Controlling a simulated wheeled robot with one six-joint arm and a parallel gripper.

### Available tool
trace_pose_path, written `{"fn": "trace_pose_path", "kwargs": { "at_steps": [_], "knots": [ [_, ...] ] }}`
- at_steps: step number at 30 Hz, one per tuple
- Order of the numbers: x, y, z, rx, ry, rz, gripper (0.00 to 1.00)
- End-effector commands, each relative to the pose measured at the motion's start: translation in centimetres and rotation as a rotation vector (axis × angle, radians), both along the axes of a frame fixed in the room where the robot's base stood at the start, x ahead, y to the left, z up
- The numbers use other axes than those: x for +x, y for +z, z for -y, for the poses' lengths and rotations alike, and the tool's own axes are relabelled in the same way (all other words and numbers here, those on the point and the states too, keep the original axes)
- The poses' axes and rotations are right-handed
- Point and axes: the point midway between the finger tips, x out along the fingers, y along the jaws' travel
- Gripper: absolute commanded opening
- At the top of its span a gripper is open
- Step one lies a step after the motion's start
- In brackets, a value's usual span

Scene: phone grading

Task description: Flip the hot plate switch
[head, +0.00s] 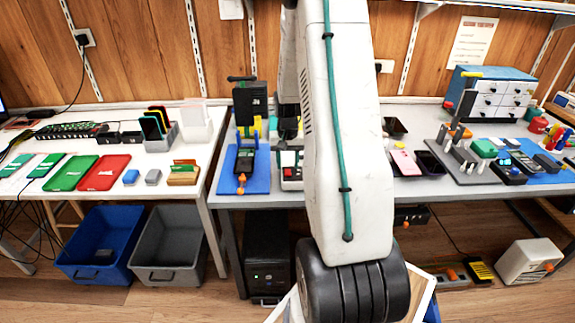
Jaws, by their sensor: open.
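No part in view is clearly the hot plate or its switch. A small dark and white device with a red part (290,172) stands on the middle bench, just left of my arm and partly covered by it. It may be the hot plate, but I cannot tell. My white arm with a green cable runs down the middle of the head view and hides part of the bench. Its black joint is at the bottom. My gripper's fingers do not show.
A blue mat (258,181) with a black stand is left of the device. A grey tool board (465,165) and blue drawer cabinet (497,90) are at right. A red tray (105,172) lies on the left bench, above blue (80,258) and grey bins (170,270).

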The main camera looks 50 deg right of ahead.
Motion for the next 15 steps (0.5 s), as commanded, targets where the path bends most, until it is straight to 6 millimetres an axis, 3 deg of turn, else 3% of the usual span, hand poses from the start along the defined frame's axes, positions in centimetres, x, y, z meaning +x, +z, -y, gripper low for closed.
{"fn": "trace_pose_path", "kwargs": {
  "at_steps": [4, 12, 13, 15],
  "knots": [
    [0.0, -1.17, -0.03, 0.0, 0.0, 0.0, 0.42],
    [0.01, -1.37, -0.01, -0.001, 0.0, 0.001, 0.42],
    [0.0, -1.37, -0.02, -0.001, 0.0, 0.001, 0.39],
    [0.0, -1.36, 0.0, -0.001, 0.0, 0.001, 0.2]
  ]
}}
